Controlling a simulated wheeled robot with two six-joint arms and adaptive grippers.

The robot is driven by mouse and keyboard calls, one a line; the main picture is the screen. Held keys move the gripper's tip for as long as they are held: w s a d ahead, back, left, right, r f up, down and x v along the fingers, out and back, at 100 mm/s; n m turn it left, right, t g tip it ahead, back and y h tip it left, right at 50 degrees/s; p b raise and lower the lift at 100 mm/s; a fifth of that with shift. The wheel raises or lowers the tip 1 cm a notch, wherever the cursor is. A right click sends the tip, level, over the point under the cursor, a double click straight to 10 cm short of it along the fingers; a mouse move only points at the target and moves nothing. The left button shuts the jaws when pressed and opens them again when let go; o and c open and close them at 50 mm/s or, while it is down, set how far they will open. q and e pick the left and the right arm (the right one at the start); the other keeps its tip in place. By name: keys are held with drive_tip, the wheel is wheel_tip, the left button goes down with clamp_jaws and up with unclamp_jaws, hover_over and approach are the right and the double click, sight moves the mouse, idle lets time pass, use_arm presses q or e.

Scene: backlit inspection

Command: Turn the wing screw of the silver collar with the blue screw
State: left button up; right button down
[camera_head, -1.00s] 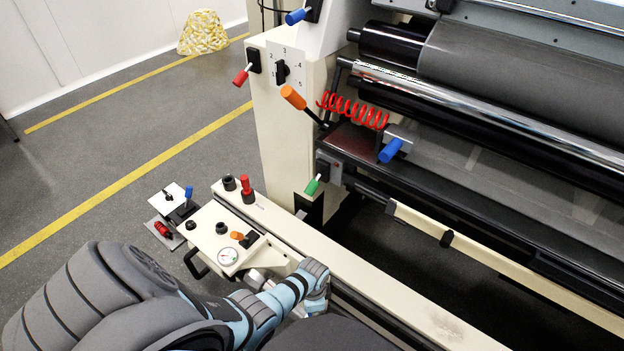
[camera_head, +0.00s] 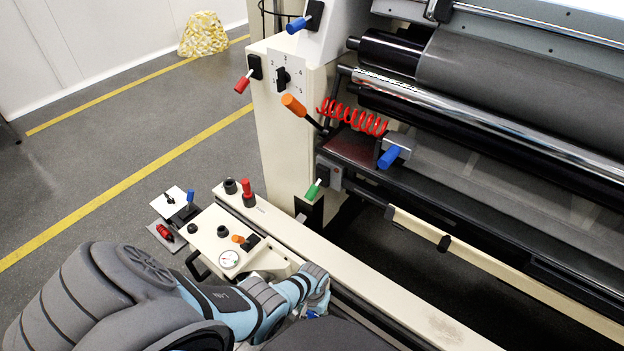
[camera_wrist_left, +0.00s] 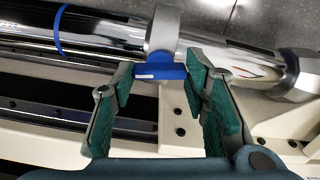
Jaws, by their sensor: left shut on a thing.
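The silver collar (camera_wrist_left: 162,36) sits around a shiny chrome shaft (camera_wrist_left: 105,32) in the left wrist view. Its blue wing screw (camera_wrist_left: 160,73) sticks out toward my gripper, seen as a flat blue block. My left gripper (camera_wrist_left: 161,82) has its green-padded fingers on both sides of the blue screw, shut on it at the fingertips. In the head view my left arm reaches in from the bottom left, with the wrist (camera_head: 312,285) low in the middle. The collar and the screw are hidden there. My right gripper is in neither view.
A blue ring (camera_wrist_left: 60,30) circles the shaft left of the collar. Rollers (camera_head: 520,85) fill the right side. Grey floor (camera_head: 70,175) is clear at left.

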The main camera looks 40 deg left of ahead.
sight(313, 313)
use_arm(q)
drive_tip(key=n, duration=0.4)
drive_tip(key=shift+n, duration=0.3)
drive_tip(key=n, duration=0.4)
drive_tip(key=shift+n, duration=0.4)
drive_tip(key=o, duration=1.2)
drive_tip(key=shift+c, duration=0.2)
drive_tip(key=shift+w+r, duration=0.1)
drive_tip(key=shift+r, duration=0.25)
wheel_tip(313, 313, up, 11)
drive_tip(key=shift+r, duration=0.15)
